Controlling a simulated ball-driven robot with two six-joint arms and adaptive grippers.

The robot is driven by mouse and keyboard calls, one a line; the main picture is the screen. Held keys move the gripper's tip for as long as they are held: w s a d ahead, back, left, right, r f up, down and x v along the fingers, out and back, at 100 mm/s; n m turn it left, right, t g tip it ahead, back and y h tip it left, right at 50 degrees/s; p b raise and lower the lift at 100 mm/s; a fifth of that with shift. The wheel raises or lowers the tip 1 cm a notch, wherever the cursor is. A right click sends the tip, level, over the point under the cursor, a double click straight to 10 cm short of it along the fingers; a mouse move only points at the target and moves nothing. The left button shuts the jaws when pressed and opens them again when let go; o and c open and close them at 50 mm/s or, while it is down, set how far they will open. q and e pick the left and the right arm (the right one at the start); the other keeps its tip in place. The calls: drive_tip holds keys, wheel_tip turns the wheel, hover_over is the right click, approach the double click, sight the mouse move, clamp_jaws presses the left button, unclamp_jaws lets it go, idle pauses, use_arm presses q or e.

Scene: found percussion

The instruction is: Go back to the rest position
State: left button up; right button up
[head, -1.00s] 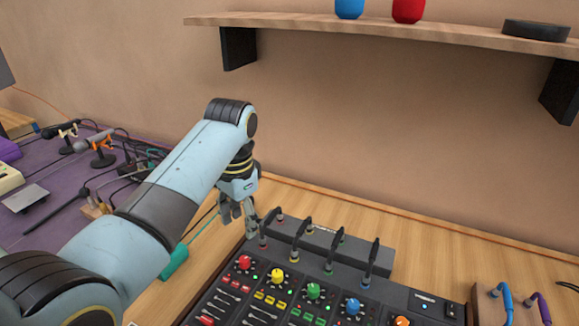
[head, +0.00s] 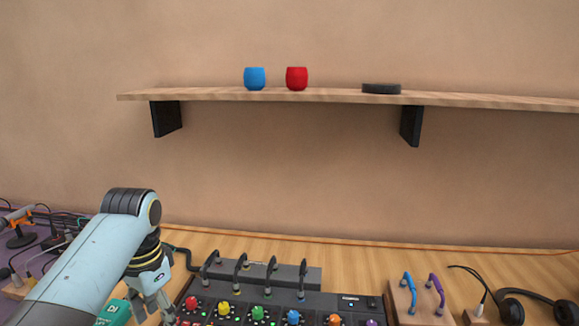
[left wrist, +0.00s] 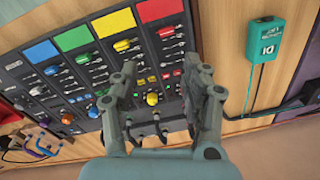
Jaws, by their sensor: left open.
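My left gripper (head: 151,306) hangs at the lower left in the head view, by the left end of the mixer (head: 268,309). In the left wrist view its two fingers (left wrist: 160,90) are spread apart with nothing between them. The mixer (left wrist: 40,97) with coloured knobs and colour strips lies below and beyond the fingers there. A teal DI box (head: 113,313) is partly hidden beside my arm, and it also shows in the left wrist view (left wrist: 265,38) to the right of the fingers. My right gripper is in neither view.
A shelf (head: 330,97) on the wall holds a blue cup (head: 254,78), a red cup (head: 297,78) and a flat black disc (head: 381,88). A wooden stand with blue and purple hooks (head: 421,297) and headphones (head: 531,306) are on the right. The wall below the shelf is clear.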

use_arm(q)
drive_tip(key=s+a+f+n+t, duration=0.1)
drive_tip(key=s+a+n+t, duration=0.15)
drive_tip(key=s, duration=1.15)
drive_tip(key=s+r+n, duration=0.1)
drive_tip(key=s+r, duration=0.2)
drive_tip(key=s, duration=0.3)
drive_tip(key=s+r+n, duration=0.1)
drive_tip(key=s+r, duration=0.3)
drive_tip(key=s, duration=0.3)
drive_tip(key=a+f+b, duration=0.3)
drive_tip(key=f+b, duration=0.7)
drive_tip(key=f, duration=2.5)
drive_tip(key=s+f+g+b, duration=0.1)
drive_tip(key=s+f+b, duration=0.3)
drive_tip(key=s+f, duration=0.6)
drive_tip(key=s+a+f+g+b, duration=0.1)
drive_tip(key=s+f+b, duration=0.4)
drive_tip(key=s+f, duration=0.5)
wheel_tip(320, 180, down, 6)
drive_tip(key=shift+a+f, duration=0.2)
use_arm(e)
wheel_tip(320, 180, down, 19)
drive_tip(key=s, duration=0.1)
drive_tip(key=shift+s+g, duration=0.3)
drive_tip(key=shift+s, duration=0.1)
